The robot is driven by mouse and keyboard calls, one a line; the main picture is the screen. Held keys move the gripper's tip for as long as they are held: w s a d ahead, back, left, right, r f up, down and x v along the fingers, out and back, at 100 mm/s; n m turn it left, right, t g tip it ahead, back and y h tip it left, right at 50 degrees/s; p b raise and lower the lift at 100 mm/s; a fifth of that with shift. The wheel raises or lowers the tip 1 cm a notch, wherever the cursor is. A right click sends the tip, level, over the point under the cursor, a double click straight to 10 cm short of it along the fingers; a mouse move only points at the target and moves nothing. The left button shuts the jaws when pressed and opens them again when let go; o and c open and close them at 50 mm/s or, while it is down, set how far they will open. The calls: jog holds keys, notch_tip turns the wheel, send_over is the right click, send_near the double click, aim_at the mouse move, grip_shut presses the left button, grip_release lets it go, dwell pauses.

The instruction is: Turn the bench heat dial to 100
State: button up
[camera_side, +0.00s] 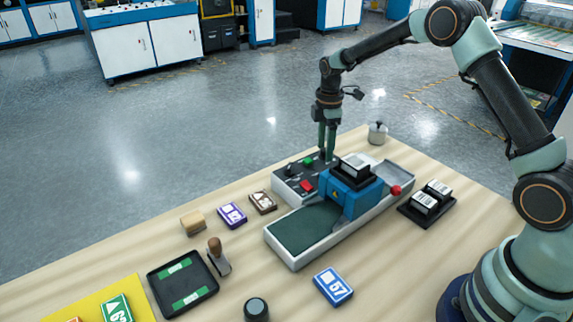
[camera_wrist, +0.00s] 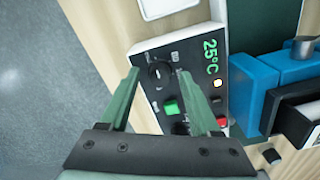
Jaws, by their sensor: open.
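The dark control panel (camera_side: 300,180) sits beside the blue laminator on the bench. In the wrist view its display (camera_wrist: 210,56) reads 25°C in green. A round black dial (camera_wrist: 160,73) with a light pointer mark appears between my fingertips; its scale is too blurred to read. A second black knob (camera_wrist: 180,128) is partly hidden near my right finger. My gripper (camera_side: 326,154) points down over the panel's far end in the side view. In the wrist view, my gripper (camera_wrist: 159,71) is open and empty, its fingers appearing either side of the dial; I cannot tell any contact.
A green button (camera_wrist: 171,107) and a red button (camera_wrist: 222,122) are on the panel. The blue laminator (camera_side: 345,198) stands close beside it. A metal weight (camera_side: 377,134) stands behind. Small cards (camera_side: 232,214) and a stamp (camera_side: 217,255) lie to the left.

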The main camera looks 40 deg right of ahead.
grip_shut()
jog(key=shift+m, duration=0.3)
jog(key=m, duration=0.5)
jog(key=shift+r+m, duration=0.1)
jog(key=shift+m, duration=0.2)
jog(key=m, duration=1.1)
jog(key=shift+m, duration=0.4)
jog(key=m, duration=0.5)
jog(key=shift+m, duration=0.4)
